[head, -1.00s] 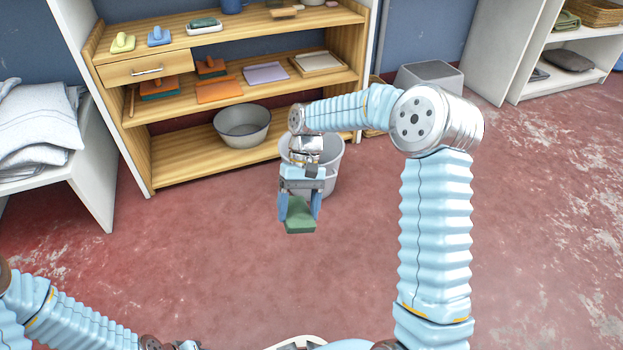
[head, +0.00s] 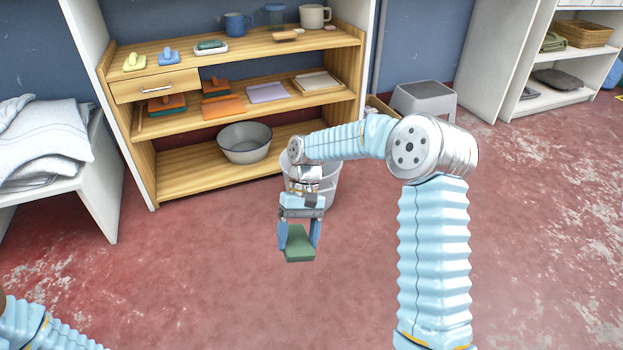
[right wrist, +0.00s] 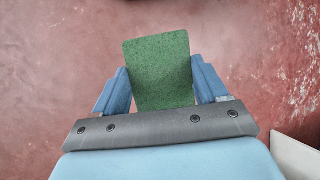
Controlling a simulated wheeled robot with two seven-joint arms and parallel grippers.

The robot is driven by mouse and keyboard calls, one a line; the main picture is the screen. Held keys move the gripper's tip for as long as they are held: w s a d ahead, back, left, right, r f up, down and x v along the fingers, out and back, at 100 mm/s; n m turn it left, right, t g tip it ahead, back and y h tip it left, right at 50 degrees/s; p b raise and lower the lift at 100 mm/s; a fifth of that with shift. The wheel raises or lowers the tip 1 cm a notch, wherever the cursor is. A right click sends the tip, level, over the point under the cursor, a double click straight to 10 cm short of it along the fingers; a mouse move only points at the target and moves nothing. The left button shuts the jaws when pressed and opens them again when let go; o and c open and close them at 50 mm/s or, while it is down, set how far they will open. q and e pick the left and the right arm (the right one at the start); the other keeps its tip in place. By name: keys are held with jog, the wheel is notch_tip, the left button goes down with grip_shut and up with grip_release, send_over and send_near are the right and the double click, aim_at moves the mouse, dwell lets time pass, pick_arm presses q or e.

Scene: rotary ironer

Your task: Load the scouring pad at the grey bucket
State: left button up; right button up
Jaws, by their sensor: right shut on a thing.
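My right gripper (head: 298,236) is shut on the green scouring pad (head: 299,245) and holds it in the air above the red floor. In the right wrist view the pad (right wrist: 160,68) sits between the two blue fingers of the gripper (right wrist: 160,88). The grey bucket (head: 328,184) stands on the floor in front of the shelf, behind my right gripper and partly hidden by it. The pad is apart from the bucket. Only part of my left arm shows at the lower left; its gripper is out of view.
A wooden shelf (head: 185,186) stands behind, with a grey basin (head: 245,146) on its bottom board and brushes, mugs and cloths above. A grey stool (head: 424,97) stands right of it. A white bench (head: 92,190) with towels is at left. The middle floor is clear.

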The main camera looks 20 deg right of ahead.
jog(key=shift+f, duration=2.65)
notch_tip(320, 180, up, 4)
jog(key=p, duration=0.3)
jog(key=shift+r+p, duration=0.15)
jog(key=shift+p, duration=0.2)
